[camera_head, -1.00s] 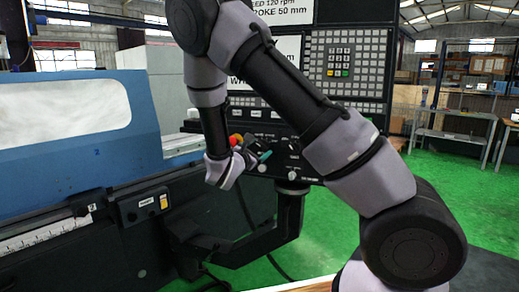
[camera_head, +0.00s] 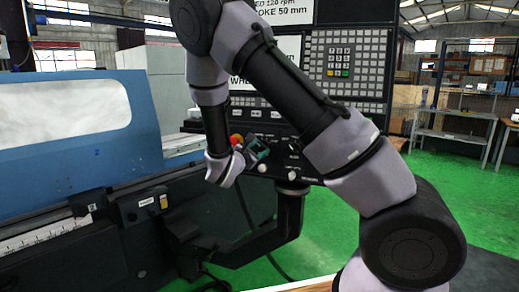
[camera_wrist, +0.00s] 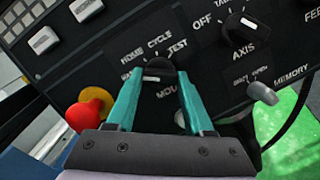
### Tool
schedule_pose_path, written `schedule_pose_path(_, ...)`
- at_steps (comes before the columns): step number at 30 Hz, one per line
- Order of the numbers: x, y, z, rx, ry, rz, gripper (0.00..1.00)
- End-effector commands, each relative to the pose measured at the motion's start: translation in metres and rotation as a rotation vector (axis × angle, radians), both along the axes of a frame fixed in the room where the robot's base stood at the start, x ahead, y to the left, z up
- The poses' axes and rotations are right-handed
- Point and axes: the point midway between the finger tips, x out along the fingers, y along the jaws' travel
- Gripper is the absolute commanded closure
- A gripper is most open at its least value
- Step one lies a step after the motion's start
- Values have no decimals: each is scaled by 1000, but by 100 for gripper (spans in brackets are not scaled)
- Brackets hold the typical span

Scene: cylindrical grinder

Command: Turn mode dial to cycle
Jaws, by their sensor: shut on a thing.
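The mode dial (camera_wrist: 160,74) is a black knob with a white mark, on the black control panel, in the upper middle of the wrist view. My gripper (camera_wrist: 161,72) has its teal fingers on either side of the knob and is shut on it. The labels HOME, CYCLE and TEST show above the knob; the lettering below is partly hidden. I cannot tell surely which label the white mark faces. In the head view my gripper (camera_head: 258,150) is at the panel, and the dial cannot be made out there.
A red knob with a yellow base (camera_wrist: 86,112) sits left of the fingers. The AXIS dial (camera_wrist: 241,27) is at upper right, with a grey knob (camera_wrist: 262,93) below it. White buttons (camera_wrist: 43,40) are at upper left. The blue machine body (camera_head: 85,120) stands left.

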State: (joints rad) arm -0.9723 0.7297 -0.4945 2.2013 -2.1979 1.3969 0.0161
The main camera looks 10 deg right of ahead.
Motion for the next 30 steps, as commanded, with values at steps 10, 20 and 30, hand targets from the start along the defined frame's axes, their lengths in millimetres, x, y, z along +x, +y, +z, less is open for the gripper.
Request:
schedule_pose_path(10, 1, 1, 1, 233, -143, -50, 100)
schedule_pose_path(20, 1, 1, 2, 496, -306, -107, 100)
schedule_pose_path(30, 1, 2, 4, 764, -472, -163, 100)
